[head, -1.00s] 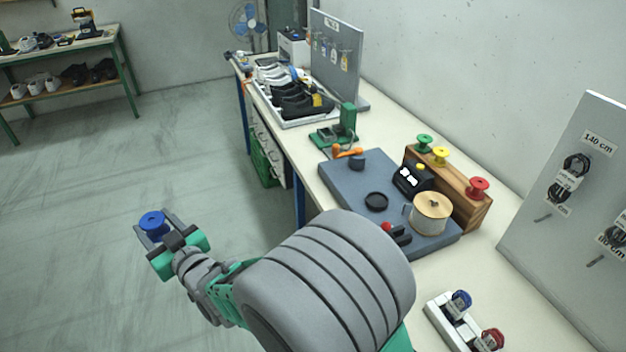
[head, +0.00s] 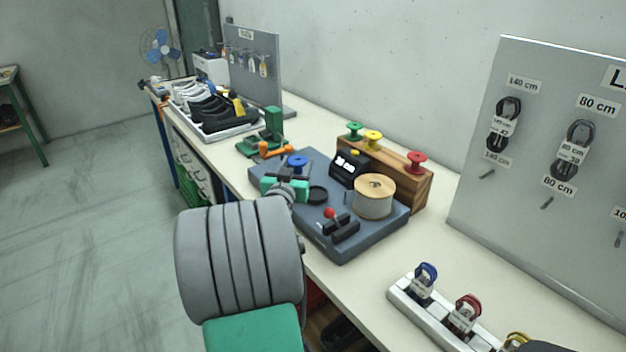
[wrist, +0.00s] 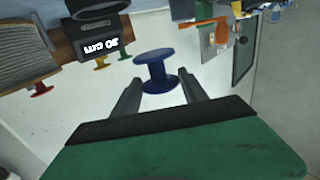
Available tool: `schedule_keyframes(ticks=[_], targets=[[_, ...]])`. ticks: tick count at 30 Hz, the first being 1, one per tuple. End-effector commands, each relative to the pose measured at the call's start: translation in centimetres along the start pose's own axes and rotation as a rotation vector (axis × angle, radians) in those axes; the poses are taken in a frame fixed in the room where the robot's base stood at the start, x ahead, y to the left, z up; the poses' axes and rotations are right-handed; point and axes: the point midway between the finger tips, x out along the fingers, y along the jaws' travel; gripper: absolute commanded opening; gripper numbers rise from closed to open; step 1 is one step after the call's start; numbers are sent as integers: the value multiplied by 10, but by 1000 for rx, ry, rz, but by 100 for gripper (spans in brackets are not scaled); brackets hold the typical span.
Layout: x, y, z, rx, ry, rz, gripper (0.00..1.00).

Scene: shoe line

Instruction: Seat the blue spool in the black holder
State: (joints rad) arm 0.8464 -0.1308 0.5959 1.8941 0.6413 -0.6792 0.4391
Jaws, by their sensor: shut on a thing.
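The blue spool (head: 297,161) is upright in my gripper (head: 290,176), above the left part of the grey-blue board. In the wrist view the spool (wrist: 157,72) stands between the two fingers of my gripper (wrist: 160,90), which are shut on it. A low round black ring-shaped piece (head: 317,195) lies on the board, just right of my gripper. A small dark cylinder seen earlier on the board's far left is now hidden behind the spool and gripper. I cannot tell which of these two is the black holder.
The grey-blue board (head: 335,245) also bears a black display (head: 348,168), a cord reel (head: 374,197) and a red-knobbed lever (head: 333,216). A wooden rack (head: 395,175) with green, yellow and red spools stands behind. A green tool (head: 273,130) with an orange handle is at left.

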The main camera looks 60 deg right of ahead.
Motion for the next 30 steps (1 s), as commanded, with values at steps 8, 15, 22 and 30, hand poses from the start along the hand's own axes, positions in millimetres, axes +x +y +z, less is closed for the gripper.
schedule_keyframes(ticks=[8, 15, 22, 30], targets=[[16, 48, 6, 0, 0, 112, 11], [15, 47, 29, -1, -1, 109, 11], [15, 47, 57, -1, -1, 108, 11], [15, 47, 61, 0, 1, 107, 11]])
